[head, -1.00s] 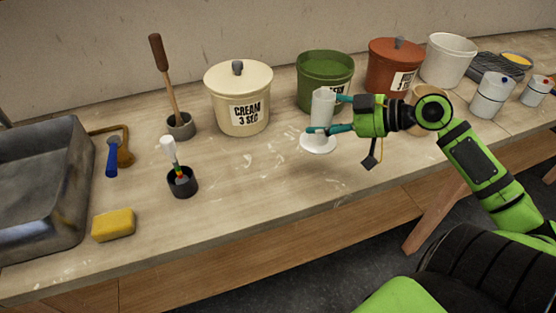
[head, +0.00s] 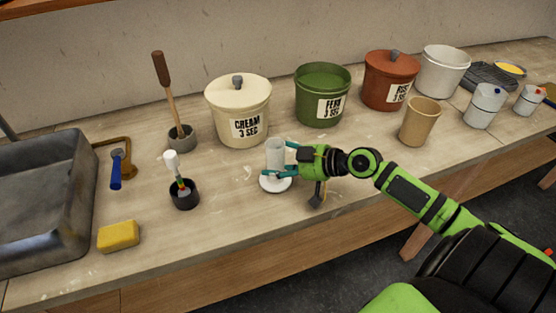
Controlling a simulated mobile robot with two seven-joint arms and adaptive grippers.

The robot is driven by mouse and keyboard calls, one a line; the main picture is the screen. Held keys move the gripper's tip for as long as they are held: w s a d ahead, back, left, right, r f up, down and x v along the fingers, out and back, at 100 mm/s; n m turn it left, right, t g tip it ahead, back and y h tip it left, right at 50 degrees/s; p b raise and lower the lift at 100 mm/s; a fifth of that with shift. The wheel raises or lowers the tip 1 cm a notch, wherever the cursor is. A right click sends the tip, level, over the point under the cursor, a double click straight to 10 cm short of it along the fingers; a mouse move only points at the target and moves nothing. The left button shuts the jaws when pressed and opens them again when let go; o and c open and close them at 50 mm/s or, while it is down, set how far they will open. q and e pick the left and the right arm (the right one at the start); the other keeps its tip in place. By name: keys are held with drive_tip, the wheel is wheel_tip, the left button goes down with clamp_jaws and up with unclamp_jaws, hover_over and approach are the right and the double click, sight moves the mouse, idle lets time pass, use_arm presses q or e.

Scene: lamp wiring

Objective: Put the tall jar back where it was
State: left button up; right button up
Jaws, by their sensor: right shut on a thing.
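My right gripper (head: 279,163) is shut around a tall pale cylinder (head: 275,151) with a wide round white foot (head: 276,185). It is upright, in front of the cream bucket and right of the small black pot. I cannot tell whether its foot touches the bench, nor whether it is the tall jar. Another tall white jar, with a blue spot on top (head: 484,107), stands upright at the right, next to a shorter white one with a red spot (head: 529,101). My left gripper is out of view.
Lidded cream (head: 238,108) and rust (head: 389,81) buckets, a green fern bucket (head: 322,96) and a white bucket (head: 442,72) line the back. A tan cup (head: 419,122) stands at right, a black pot (head: 184,195) and yellow sponge (head: 118,236) at left.

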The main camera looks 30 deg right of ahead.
drive_tip(key=shift+f, duration=0.2)
drive_tip(key=o, duration=1.4)
drive_tip(key=shift+r, duration=0.1)
drive_tip(key=b+v, duration=0.2)
drive_tip(key=v, duration=1)
drive_tip(key=shift+a+r, duration=0.1)
drive_tip(key=shift+r, duration=0.05)
